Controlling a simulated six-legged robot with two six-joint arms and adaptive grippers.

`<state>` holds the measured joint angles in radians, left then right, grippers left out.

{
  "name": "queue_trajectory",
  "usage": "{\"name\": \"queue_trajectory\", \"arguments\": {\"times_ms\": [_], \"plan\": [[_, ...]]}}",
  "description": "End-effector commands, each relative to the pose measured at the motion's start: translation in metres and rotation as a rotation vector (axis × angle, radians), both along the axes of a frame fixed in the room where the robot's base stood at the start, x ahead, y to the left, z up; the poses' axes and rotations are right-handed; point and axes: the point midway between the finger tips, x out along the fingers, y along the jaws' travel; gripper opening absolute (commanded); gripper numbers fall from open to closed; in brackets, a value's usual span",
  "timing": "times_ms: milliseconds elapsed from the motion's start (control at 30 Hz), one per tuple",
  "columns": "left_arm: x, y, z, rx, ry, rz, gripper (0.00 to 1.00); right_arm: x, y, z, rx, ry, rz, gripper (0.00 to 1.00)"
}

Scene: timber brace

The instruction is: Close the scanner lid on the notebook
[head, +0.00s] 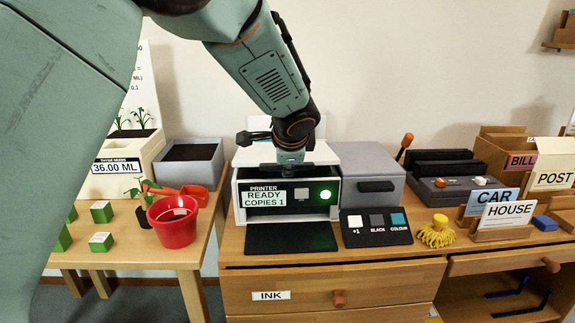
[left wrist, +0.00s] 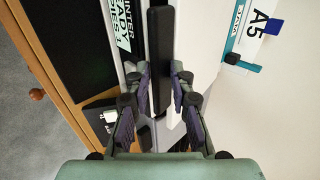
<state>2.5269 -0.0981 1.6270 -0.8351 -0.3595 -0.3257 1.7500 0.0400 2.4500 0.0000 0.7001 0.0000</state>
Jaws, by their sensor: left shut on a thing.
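The printer-scanner (head: 238,205) stands on the desk, with a lit green button and a "READY COPIES 1" display. A pale panel (head: 322,153), which looks like the scanner lid, shows on top of it, partly behind my left arm. A dark bar handle (left wrist: 159,45) runs along the front edge. My left gripper (head: 287,167) is over the front top of the printer. In the left wrist view its fingers (left wrist: 161,78) are shut on the handle. I cannot make out the notebook or tell the lid's exact angle. My right gripper is not in view.
A grey box (head: 372,160) stands against the printer's right side, with a button pad (head: 375,228) before it. A black mat (head: 291,237) lies in front. A red pot (head: 173,222) is on the left table. An "A5" label (left wrist: 264,22) shows upper right in the wrist view.

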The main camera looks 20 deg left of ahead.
Motion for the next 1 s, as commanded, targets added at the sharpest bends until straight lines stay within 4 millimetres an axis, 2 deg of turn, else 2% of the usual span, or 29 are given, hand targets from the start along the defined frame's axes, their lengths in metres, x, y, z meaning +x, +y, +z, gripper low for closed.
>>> {"name": "queue_trajectory", "arguments": {"times_ms": [33, 100, 533, 567, 667, 1000], "plan": [[-0.0045, 0.0006, -0.0135, -0.003, 0.021, 0.004, 0.00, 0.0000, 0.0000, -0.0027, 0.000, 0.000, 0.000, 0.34], [-0.0049, 0.0006, -0.0157, -0.004, 0.023, 0.005, 0.00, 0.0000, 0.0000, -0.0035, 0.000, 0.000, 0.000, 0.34], [-0.0057, -0.0003, -0.0167, -0.007, 0.022, 0.007, 0.00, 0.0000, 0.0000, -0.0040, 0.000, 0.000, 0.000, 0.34], [-0.0058, -0.0004, -0.0167, -0.008, 0.023, 0.007, 0.24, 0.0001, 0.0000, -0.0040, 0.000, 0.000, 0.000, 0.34], [-0.0061, -0.0005, -0.0165, -0.007, 0.022, 0.007, 0.33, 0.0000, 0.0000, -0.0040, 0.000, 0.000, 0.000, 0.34], [-0.0063, -0.0002, -0.0162, -0.005, 0.023, 0.005, 0.34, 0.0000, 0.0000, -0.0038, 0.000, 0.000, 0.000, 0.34]]}}
